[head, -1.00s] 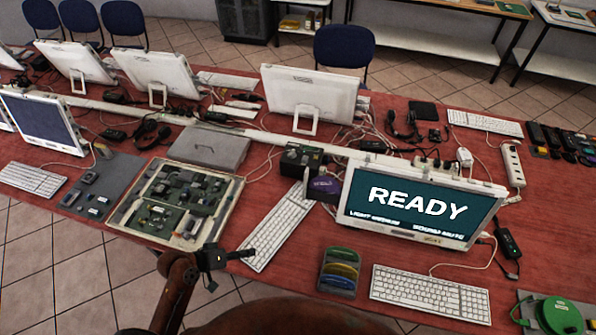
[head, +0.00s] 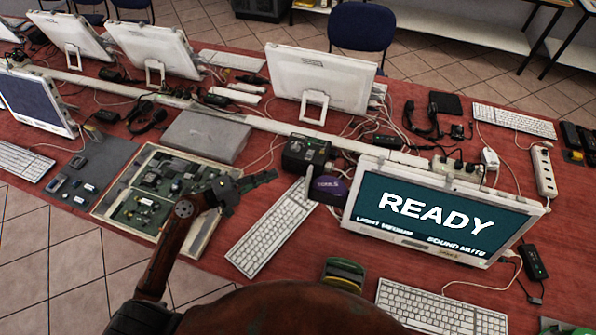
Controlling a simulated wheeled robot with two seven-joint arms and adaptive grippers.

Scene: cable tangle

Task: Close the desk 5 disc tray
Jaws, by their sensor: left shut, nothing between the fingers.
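The desk monitor (head: 440,212) shows READY on a teal screen. A purple rounded piece (head: 329,187) lettered TOOLS sticks out at its left edge; it looks like a disc on the open disc tray, but the tray itself is hard to make out. My left gripper (head: 268,178) is shut and empty. It points right, above the table between the parts board and the white keyboard, and is left of the purple piece, apart from it in the picture. My right gripper is not in view.
A white keyboard (head: 272,229) lies below the purple piece and a black box (head: 305,154) stands behind it. A parts board (head: 205,235) lies under my left arm. A disc holder (head: 344,272) stands in front of the monitor. Cables cross the red table (head: 565,245).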

